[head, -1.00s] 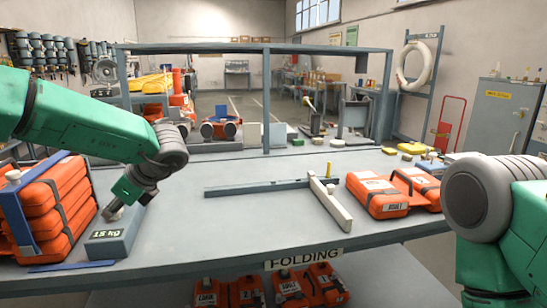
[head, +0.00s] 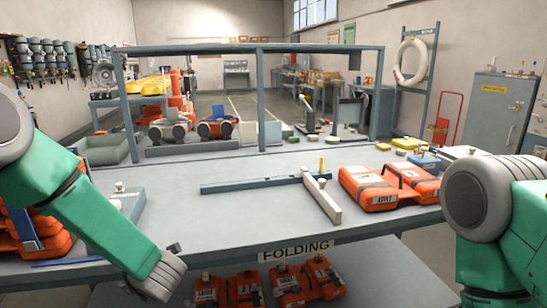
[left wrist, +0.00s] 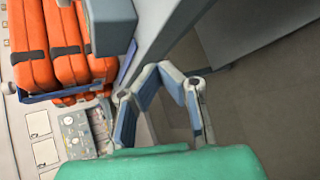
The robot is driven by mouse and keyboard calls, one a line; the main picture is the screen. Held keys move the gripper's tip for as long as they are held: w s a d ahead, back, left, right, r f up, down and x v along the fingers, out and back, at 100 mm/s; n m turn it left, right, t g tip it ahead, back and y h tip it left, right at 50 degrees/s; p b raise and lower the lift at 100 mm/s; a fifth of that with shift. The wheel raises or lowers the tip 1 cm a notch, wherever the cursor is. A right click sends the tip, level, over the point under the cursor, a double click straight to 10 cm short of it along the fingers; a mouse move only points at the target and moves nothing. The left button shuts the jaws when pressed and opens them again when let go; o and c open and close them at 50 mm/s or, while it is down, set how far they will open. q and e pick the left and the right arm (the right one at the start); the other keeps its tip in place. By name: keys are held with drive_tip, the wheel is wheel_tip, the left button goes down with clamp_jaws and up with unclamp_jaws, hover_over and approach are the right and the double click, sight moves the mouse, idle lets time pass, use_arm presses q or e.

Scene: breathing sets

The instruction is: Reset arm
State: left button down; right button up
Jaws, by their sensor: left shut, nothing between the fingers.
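My left arm comes in from the left in the head view and reaches down past the table's front edge. Its gripper fingers are not clear there. In the left wrist view my left gripper (left wrist: 168,75) is shut, its fingertips together with nothing between them, beyond the table edge over the floor. The grey weight block (head: 127,205) with a knob stands on the table's left, apart from the gripper and partly behind my arm. It also shows in the left wrist view (left wrist: 110,27). My right arm is folded at the right edge; its gripper is not in view.
The grey table (head: 240,222) has a clear middle. A grey bar (head: 250,187) and a pale bar (head: 322,198) lie on it, with orange packs (head: 372,190) to their right. Strapped orange packs (left wrist: 65,40) are stacked at the left. A metal frame (head: 262,100) stands behind.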

use_arm(q)
drive_tip(key=s+d+f+m+g+h, duration=0.25)
drive_tip(key=s+f+m+h, duration=0.45)
drive_tip(key=s+f+m, duration=1.3)
drive_tip(key=s+d+m+g+h, duration=0.1)
drive_tip(key=s+m+g, duration=0.1)
drive_tip(key=s+m, duration=0.4)
drive_tip(key=s+d+r+m+g+h, duration=0.1)
drive_tip(key=s+m+g, duration=0.1)
drive_tip(key=s+m, duration=0.4)
drive_tip(key=shift+s+d+r+m, duration=0.3)
drive_tip(key=shift+s, duration=2.15)
use_arm(e)
drive_tip(key=shift+a, duration=0.3)
